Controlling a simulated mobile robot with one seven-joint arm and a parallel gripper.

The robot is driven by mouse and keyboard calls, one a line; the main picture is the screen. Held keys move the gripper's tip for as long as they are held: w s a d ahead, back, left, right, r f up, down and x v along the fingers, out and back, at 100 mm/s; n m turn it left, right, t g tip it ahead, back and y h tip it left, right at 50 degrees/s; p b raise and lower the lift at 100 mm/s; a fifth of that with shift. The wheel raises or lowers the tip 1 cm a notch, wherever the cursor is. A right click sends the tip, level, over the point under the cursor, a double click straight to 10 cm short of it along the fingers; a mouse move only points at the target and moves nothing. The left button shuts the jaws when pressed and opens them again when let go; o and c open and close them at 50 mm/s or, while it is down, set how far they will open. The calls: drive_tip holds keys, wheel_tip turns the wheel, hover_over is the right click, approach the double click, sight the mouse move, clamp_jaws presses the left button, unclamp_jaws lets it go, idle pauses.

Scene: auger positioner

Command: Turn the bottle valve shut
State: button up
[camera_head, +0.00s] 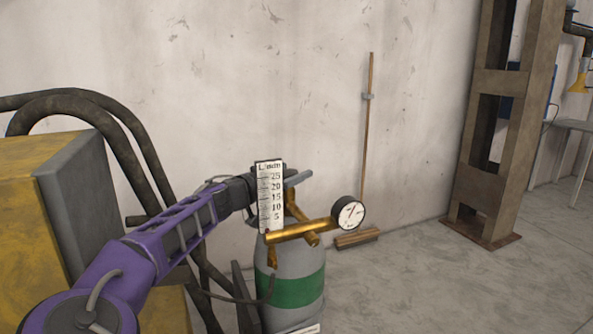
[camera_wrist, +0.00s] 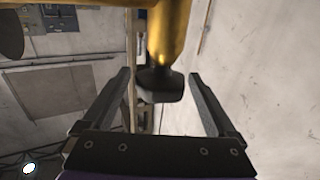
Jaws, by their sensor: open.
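The gas bottle (camera_head: 297,265) is grey with a green band and stands upright on the floor. Brass valve fittings (camera_head: 300,229) sit on its top, with a round gauge (camera_head: 348,213) and a white scale marked L/min (camera_head: 270,195). In the wrist view, a dark valve knob (camera_wrist: 158,86) hangs at the end of a brass stem (camera_wrist: 168,35). My gripper (camera_wrist: 158,75) is open, with one finger on each side of the knob and gaps visible on both sides. In the head view my gripper is partly hidden behind the scale, and the knob cannot be made out clearly.
A yellow machine (camera_head: 35,215) with dark hoses (camera_head: 130,135) stands at left, close to my arm. A broom (camera_head: 367,150) leans on the wall behind the bottle. A rusty steel column (camera_head: 487,130) stands at right. The floor (camera_head: 420,285) right of the bottle is clear.

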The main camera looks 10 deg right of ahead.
drive_tip(key=shift+x, duration=1.2)
drive_tip(key=c, duration=1.4)
